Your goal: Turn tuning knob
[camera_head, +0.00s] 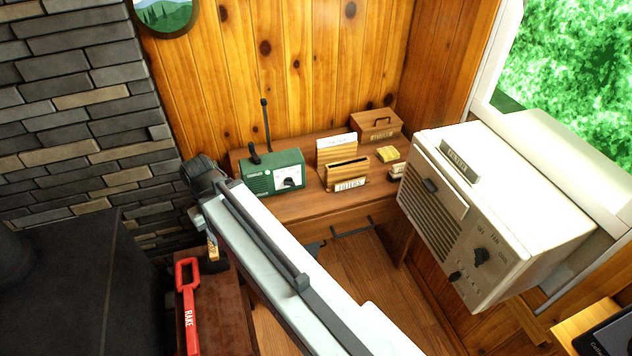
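A green radio (257,179) with a raised black antenna stands on the wooden desk against the plank wall. Its front has a speaker grille and a white dial panel with a small dark knob (290,183) on it. The knob's pointer direction is too small to read. My arm reaches from the bottom right up to a dark joint left of the radio, passing in front of its lower edge. I cannot make out my gripper's fingers; they seem hidden behind or below the arm.
On the desk (309,206) right of the radio are a wooden holder labelled FILTERS (347,173), a lidded wooden box (376,126) and a yellow item (388,154). A cream appliance with knobs (490,215) juts out at right.

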